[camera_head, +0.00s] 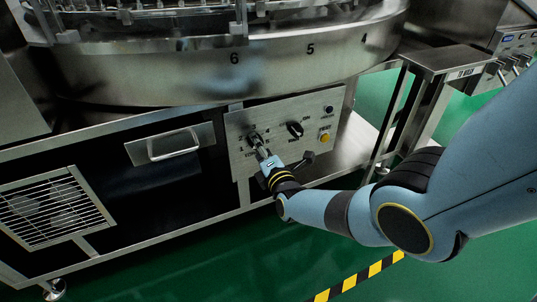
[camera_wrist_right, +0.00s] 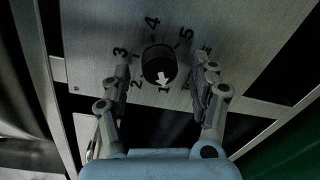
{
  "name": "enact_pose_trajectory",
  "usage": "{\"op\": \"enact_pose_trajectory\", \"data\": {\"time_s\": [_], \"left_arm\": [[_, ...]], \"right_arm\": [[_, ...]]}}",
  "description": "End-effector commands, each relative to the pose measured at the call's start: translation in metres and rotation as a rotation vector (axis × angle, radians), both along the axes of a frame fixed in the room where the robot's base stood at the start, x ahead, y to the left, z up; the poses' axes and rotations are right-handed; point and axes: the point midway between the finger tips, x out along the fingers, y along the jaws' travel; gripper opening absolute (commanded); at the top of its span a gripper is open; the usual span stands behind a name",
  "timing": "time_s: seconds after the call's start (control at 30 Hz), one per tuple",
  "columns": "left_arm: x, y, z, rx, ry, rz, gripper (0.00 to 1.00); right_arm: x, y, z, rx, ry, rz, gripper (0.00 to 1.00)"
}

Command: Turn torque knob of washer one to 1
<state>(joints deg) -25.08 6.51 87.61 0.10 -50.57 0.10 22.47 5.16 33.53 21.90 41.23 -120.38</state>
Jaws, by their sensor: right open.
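The torque knob (camera_wrist_right: 159,62) is round and black with a white arrow, set in a metal panel marked with numbers. In the right wrist view its arrow points down at the 1 mark, which is partly covered by the arrow's tip. My right gripper (camera_wrist_right: 164,72) is open, with one finger on each side of the knob and a visible gap to it on both sides. In the head view the gripper (camera_head: 258,145) is at the left dial of the washer's control panel (camera_head: 312,108) and partly hides that dial. My left gripper is not in view.
A second black knob (camera_head: 295,129), a yellow button (camera_head: 325,138) and a dark button (camera_head: 328,109) are on the same panel. A drawer handle (camera_head: 173,144) is to the left. A metal side table (camera_head: 445,58) stands to the right. Green floor is open in front.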

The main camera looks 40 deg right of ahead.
Motion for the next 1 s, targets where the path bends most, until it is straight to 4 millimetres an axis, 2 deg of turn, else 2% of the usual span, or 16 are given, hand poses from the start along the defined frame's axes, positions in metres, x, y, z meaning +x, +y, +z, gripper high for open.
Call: {"op": "enact_pose_trajectory", "data": {"time_s": [0.13,0.4,0.53,0.7,1.0], "left_arm": [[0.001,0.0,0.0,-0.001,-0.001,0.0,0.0],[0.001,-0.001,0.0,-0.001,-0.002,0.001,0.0],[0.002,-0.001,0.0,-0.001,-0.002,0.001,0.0],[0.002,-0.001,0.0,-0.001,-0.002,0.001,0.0],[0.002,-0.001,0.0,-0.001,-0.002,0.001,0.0]], "right_arm": [[-0.019,0.006,0.001,0.001,0.001,0.001,0.61],[-0.077,0.022,0.004,0.001,0.002,0.001,0.61],[-0.096,0.027,0.006,0.001,0.002,0.0,0.61],[-0.107,0.031,0.007,0.0,0.001,0.001,0.61],[-0.108,0.031,0.007,0.0,0.001,0.001,0.61]]}}
